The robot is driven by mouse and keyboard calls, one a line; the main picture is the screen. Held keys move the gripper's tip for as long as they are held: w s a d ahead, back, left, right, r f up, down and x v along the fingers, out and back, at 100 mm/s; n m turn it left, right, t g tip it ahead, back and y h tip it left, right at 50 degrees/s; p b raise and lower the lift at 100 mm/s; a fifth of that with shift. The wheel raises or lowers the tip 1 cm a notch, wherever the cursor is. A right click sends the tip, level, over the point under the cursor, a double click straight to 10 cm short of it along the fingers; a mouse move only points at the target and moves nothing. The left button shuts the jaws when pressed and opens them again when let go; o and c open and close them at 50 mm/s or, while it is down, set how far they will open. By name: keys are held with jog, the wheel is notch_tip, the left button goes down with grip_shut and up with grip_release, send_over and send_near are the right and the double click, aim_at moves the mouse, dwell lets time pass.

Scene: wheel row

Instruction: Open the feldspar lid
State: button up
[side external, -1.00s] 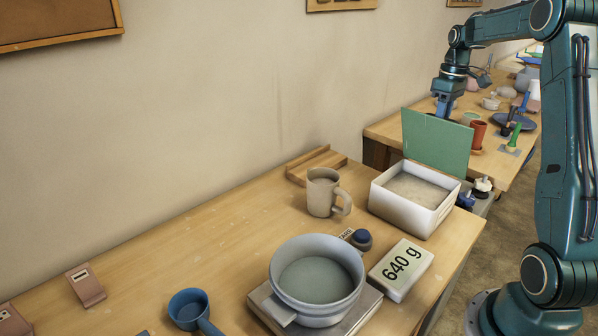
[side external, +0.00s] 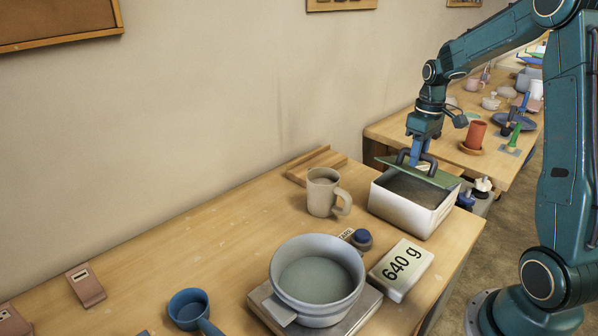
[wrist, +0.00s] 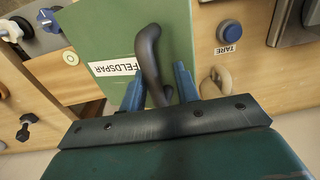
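The white feldspar box (side external: 405,212) stands near the bench's far right end. Its green lid (side external: 437,177) is partly raised over the back of the box and looks nearly edge-on; the front of the opening shows a shaded interior. In the wrist view the lid (wrist: 105,30) fills the upper middle, with a white FELDSPAR label (wrist: 115,68) and a dark curved handle (wrist: 147,45). My gripper (side external: 415,163) is at the lid's handle. Its blue fingers (wrist: 160,92) stand apart on either side of the handle, with gaps visible.
A beige mug (side external: 321,195) stands left of the box. A blue TARE button (side external: 361,239), a 640 g display (side external: 402,270) and a grey pot (side external: 317,300) on a scale are in front. A second bench (side external: 498,166) with crowded items lies behind.

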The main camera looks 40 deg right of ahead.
aim_at(412, 171)
jog(key=shift+a+f+h, duration=0.55)
jog(key=shift+f+h, duration=0.2)
jog(key=shift+f, duration=0.1)
jog(key=shift+a+f+h, duration=0.55)
jog(key=shift+f+h, duration=0.2)
jog(key=shift+f, duration=0.1)
jog(key=s+a+r, duration=0.1)
jog(key=a+r, duration=0.2)
jog(key=r, duration=0.4)
jog(key=s+a+r+t, duration=0.1)
jog(key=a+r, duration=0.3)
jog(key=r, duration=0.4)
jog(key=shift+s+r, duration=0.15)
jog(key=shift+r, duration=0.15)
grip_shut()
jog(key=w+f+n, duration=0.2)
jog(key=f+n, duration=0.1)
jog(key=n, duration=0.6)
jog(key=w+f+n+g, duration=0.1)
jog(key=w+f+n, duration=0.2)
jog(key=n, duration=0.6)
jog(key=shift+d+f+y, duration=0.15)
jog(key=shift+f+y, duration=0.15)
jog(key=shift+f, duration=0.45)
